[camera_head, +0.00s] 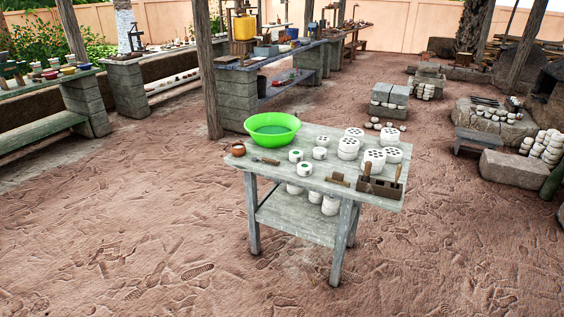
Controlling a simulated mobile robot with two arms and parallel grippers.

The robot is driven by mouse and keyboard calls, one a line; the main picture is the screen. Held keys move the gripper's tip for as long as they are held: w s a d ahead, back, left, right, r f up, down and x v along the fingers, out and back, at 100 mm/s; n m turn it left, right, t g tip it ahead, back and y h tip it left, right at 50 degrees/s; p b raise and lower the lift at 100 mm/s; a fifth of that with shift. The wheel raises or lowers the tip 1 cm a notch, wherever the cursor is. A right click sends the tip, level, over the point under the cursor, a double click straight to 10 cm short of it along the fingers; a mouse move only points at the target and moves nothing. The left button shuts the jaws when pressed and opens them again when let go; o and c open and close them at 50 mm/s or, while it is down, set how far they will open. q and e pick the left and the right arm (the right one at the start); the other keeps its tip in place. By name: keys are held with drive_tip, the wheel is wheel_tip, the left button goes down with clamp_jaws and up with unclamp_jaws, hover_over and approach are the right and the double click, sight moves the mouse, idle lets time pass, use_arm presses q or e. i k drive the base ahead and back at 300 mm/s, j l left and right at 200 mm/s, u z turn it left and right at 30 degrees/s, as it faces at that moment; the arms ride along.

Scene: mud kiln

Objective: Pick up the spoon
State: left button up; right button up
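A weathered grey wooden table (300,183) stands in the middle of the head view, at some distance. A small elongated object (265,161) lies on its left part, in front of the green bowl; it may be the spoon, but it is too small to tell. Another small tool (338,179) lies near the front edge. A dark wooden box (379,188) at the right front corner holds upright handled tools (398,173), which I cannot identify. Neither of my grippers is in view.
The table carries a bright green bowl (272,128), a small brown pot (238,149) and several white perforated cylinders (348,147). Open footprint-marked dirt floor (130,240) surrounds it. Workbenches (238,95) stand behind, a wooden post (208,70) behind left, stone blocks (515,168) at right.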

sight(255, 159)
drive_tip(key=i+j+z, duration=0.6)
drive_tip(key=j+z, duration=0.15)
drive_tip(key=j, duration=0.1)
